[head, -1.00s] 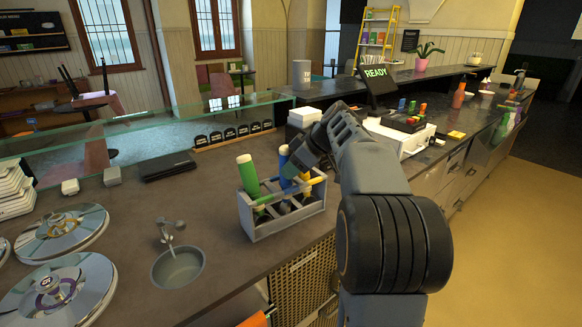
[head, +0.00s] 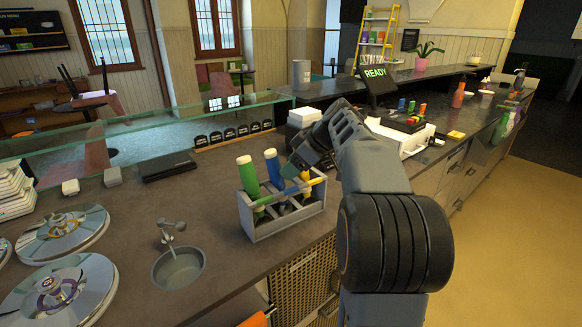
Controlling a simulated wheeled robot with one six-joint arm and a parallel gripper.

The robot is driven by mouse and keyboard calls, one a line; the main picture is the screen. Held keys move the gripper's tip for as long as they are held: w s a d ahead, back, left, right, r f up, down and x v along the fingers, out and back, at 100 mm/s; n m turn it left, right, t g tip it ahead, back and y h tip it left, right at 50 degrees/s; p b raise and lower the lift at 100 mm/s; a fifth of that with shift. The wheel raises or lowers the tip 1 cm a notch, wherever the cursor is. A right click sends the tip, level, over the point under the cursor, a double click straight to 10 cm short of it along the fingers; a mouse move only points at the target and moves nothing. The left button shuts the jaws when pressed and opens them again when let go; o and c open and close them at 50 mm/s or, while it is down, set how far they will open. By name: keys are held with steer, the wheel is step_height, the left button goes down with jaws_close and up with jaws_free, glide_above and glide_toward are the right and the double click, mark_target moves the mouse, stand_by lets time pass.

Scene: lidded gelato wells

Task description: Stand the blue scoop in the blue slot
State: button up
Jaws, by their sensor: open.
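The blue scoop (head: 274,170) stands handle-up in the grey rack (head: 283,227), in the middle between two other scoops, its handle leaning slightly left. Its lower end is hidden by the rack wall, so I cannot tell how deep it sits. The blue slot itself cannot be made out. My gripper (head: 297,167) is open, just right of the blue handle and close to the yellow scoop; its fingertips are partly hidden by my own wrist.
The green scoop (head: 248,176) stands at the rack's left, and the yellow scoop (head: 306,178) at its right. A small round sink (head: 178,268) and round metal well lids (head: 62,290) lie left. A glass screen (head: 150,128) runs behind. Counter between sink and rack is clear.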

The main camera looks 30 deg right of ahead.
step_height(320, 180, up, 8)
steer(key=s+d+p, duration=0.2)
steer(key=p, duration=0.2)
steer(key=shift+p, duration=0.4)
